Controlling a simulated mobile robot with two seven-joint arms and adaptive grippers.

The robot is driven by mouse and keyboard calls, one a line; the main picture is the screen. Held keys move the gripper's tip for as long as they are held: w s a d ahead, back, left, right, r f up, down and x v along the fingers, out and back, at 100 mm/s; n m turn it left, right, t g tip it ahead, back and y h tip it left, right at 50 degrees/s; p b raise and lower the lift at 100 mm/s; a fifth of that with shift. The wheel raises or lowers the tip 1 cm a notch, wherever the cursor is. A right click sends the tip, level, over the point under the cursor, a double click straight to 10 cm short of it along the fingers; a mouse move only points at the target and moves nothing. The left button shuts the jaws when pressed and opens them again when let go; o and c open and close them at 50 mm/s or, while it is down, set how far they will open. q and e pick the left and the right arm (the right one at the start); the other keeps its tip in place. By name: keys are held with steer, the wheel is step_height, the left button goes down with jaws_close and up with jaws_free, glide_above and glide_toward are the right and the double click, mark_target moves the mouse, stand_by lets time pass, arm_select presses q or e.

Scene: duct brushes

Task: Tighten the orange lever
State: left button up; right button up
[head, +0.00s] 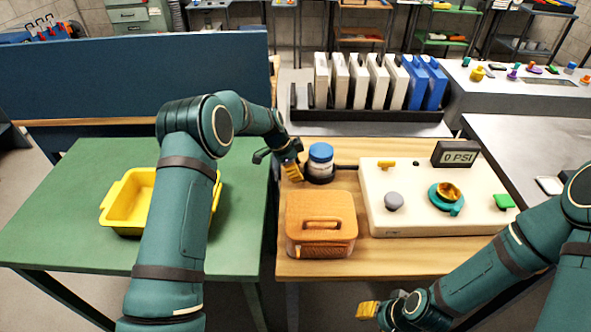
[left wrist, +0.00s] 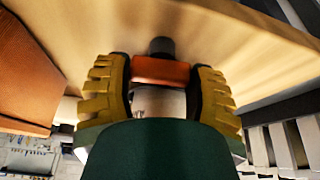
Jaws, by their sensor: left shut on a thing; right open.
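The orange lever (left wrist: 160,71) lies between the yellow fingers of my left gripper (left wrist: 163,95) in the left wrist view. A dark round post (left wrist: 161,47) shows just beyond it. In the head view my left gripper (head: 291,171) is at the wooden table's left edge, just left of a blue-lidded jar (head: 320,160) in a dark holder (head: 321,178). It is shut on the lever, which the fingers hide in that view. My right gripper (head: 367,310) is open, low in front of the table; its fingertips are seen small and from the side.
An orange lidded case (head: 321,222) stands in front of the jar. To the right is a cream panel (head: 415,215) with knobs and a "0 PSI" display (head: 455,153). A yellow bin (head: 128,222) sits on the green table (head: 55,225). A rack (head: 375,122) of binders stands behind.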

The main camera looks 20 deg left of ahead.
arm_select(q)
steer(key=n+t, duration=0.1)
steer(key=n, duration=0.3)
steer(key=shift+y+b, duration=0.4)
steer(key=shift+n+t+y, duration=0.6)
steer(key=shift+n, duration=1.2)
steer(key=o, duration=1.2)
steer(key=v, duration=1.2)
